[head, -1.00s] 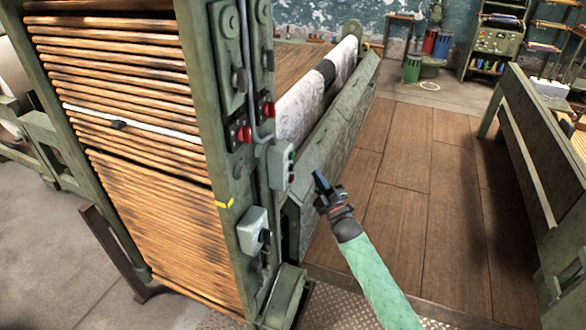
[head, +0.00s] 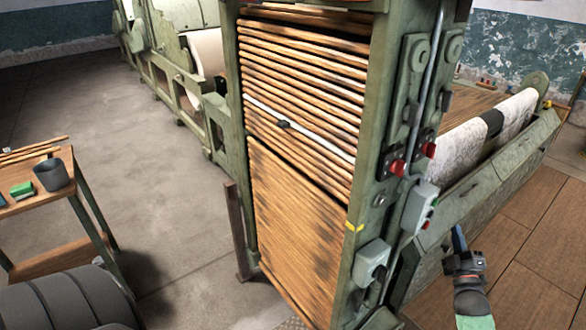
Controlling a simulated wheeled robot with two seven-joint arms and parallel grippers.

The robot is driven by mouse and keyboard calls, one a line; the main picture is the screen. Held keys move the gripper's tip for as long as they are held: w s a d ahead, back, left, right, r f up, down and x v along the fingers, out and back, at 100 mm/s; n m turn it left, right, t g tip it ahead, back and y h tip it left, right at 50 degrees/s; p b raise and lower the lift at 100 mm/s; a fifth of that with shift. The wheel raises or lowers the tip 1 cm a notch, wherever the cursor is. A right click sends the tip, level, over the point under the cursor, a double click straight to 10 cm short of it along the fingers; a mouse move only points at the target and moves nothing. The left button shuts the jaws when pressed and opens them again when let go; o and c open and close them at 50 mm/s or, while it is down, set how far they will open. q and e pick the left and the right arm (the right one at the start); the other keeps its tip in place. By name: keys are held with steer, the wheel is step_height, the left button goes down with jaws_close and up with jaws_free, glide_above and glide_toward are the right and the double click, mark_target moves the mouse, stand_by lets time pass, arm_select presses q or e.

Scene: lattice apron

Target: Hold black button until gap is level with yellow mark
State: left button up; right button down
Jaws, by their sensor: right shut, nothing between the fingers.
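The lattice apron of wooden slats (head: 295,225) hangs in a green frame. A dark gap (head: 300,172) slants across it between the spaced upper slats and the close lower ones. The gap's right end is a little above the yellow mark (head: 354,227) on the frame post. A grey box (head: 370,260) below the mark carries a dark round button (head: 380,272). A second grey box (head: 420,208) has small green and red buttons; whether a black one is there is unclear. My right gripper (head: 458,236) is shut and empty, right of both boxes and apart from them. My left gripper is out of view.
Red knobs (head: 398,168) and a conduit sit on the post above the boxes. A green trough (head: 480,190) with pale fleece lies behind my right gripper. A wooden table (head: 25,205) with a dark cup stands at the left. Floor between is clear.

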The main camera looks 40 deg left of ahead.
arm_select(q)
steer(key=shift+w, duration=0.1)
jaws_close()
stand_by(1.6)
